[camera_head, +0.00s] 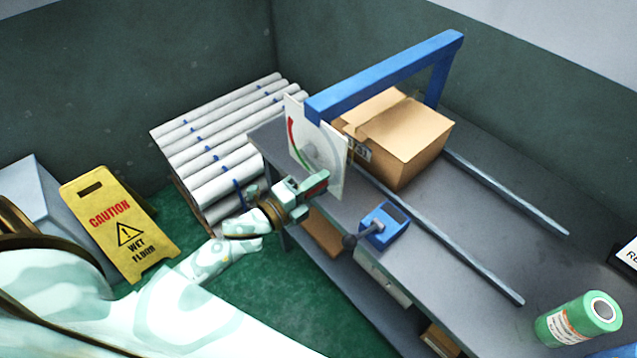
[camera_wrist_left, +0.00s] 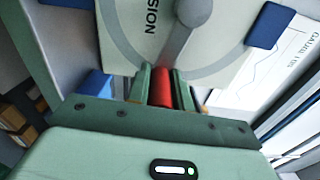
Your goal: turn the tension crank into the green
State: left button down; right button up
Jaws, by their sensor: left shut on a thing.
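The tension plate (camera_head: 322,172) is a white upright panel at the table's left end, with a red arc at its left. The lettering "SION" shows on the plate. My right gripper is out of view.
A blue frame (camera_head: 385,75) arches over a cardboard box (camera_head: 410,150) on the grey table. A blue block (camera_head: 385,226) with a dark ball knob (camera_head: 349,242) sits at the front edge. White rolls (camera_head: 215,150) and a yellow caution sign (camera_head: 120,225) stand left.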

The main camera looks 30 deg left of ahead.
pick_arm(q)
jog(key=shift+a+f+m+b, duration=0.1)
jog(key=shift+f+m+b, duration=0.2)
jog(key=shift+f+m, duration=0.15)
jog(key=c, duration=1.3)
grip_release()
jog(key=shift+o, duration=0.2)
jog(key=shift+r, duration=0.1)
jog(key=b+v, duration=0.1)
jog(key=v, duration=1.5)
jog(key=shift+s, duration=0.2)
